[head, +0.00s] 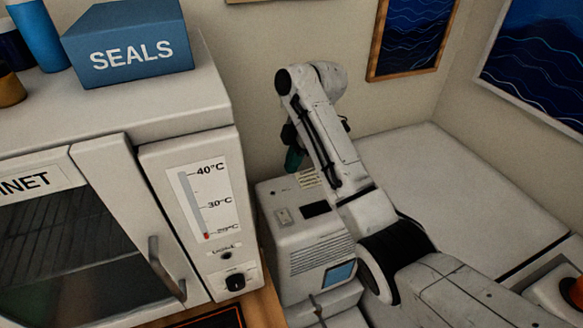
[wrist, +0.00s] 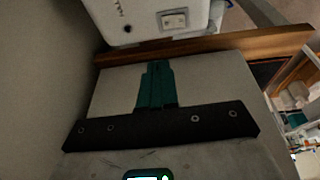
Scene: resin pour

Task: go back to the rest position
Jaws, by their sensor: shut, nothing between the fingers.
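My gripper (wrist: 157,66) shows in the wrist view as teal fingers closed together above a dark bolted bar, with nothing between them. In the head view my gripper (head: 293,160) is a small teal patch, mostly hidden behind my white arm. It hangs near the back wall, above or behind a white machine (head: 312,262) with a dark panel and a blue screen. I cannot tell the exact gap between them.
A white cabinet (head: 192,155) with a temperature scale and a dark window stands at left. A blue SEALS box (head: 128,45) sits on its top. A pale flat surface (head: 440,180) at right is clear. A wooden edge (wrist: 215,43) crosses the wrist view.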

